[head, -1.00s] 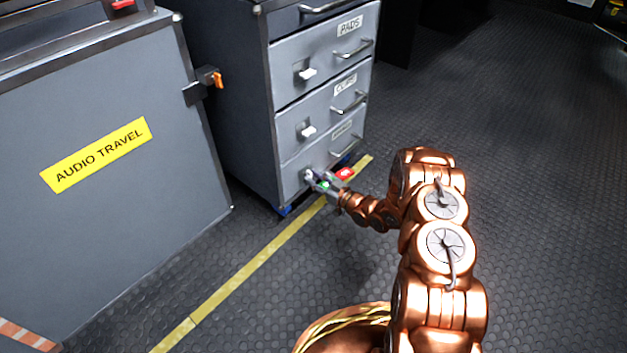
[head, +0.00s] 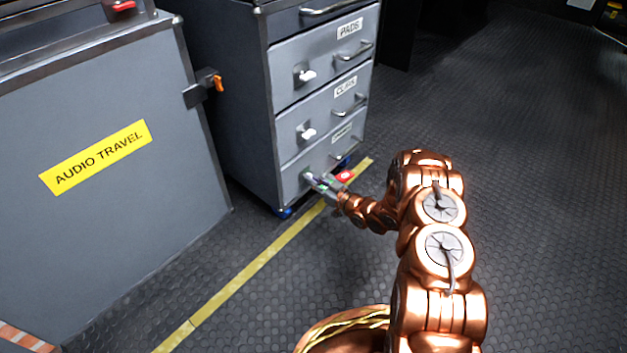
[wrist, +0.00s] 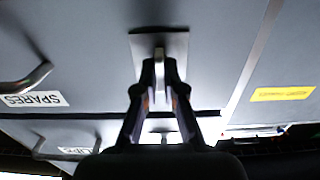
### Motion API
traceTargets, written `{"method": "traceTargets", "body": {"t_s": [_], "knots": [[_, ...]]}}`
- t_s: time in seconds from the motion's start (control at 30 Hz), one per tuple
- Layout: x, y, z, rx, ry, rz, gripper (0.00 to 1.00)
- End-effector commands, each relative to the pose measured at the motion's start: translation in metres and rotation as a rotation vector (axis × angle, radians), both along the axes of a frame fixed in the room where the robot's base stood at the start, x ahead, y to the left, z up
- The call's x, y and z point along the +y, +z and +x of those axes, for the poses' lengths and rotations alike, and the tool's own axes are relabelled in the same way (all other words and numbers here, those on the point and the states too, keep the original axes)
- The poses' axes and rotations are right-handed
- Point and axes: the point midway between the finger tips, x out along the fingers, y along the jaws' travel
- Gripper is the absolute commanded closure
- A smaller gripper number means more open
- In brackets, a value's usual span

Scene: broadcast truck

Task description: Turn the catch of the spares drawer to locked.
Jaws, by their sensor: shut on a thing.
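The spares drawer is the lowest grey drawer of the cabinet in the head view; its front (head: 291,182) looks closed. Its label reads SPARES in the wrist view (wrist: 33,99). The catch (wrist: 159,54) is a small pale lever on a square grey plate (wrist: 176,42). My gripper (wrist: 160,70) is shut on the catch lever, one finger on each side. The lever points along the fingers' direction in the wrist view. In the head view my gripper (head: 310,178) reaches the lower left of the drawer front and hides most of the catch.
Above are the CLIPS drawer (head: 322,113) and the PADS drawer (head: 320,62), each with a white catch and bar handle. A grey AUDIO TRAVEL case (head: 110,220) with an orange latch (head: 217,82) stands left. The floor (head: 540,200) at right is clear.

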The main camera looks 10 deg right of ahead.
Motion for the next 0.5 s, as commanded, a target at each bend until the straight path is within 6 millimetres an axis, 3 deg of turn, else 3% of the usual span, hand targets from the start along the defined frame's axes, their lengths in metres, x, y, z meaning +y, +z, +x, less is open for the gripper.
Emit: {"method": "traceTargets", "body": {"t_s": [0.5], "knots": [[-0.0002,0.0084,0.0037,0.080,-0.001,0.122,1.00]]}}
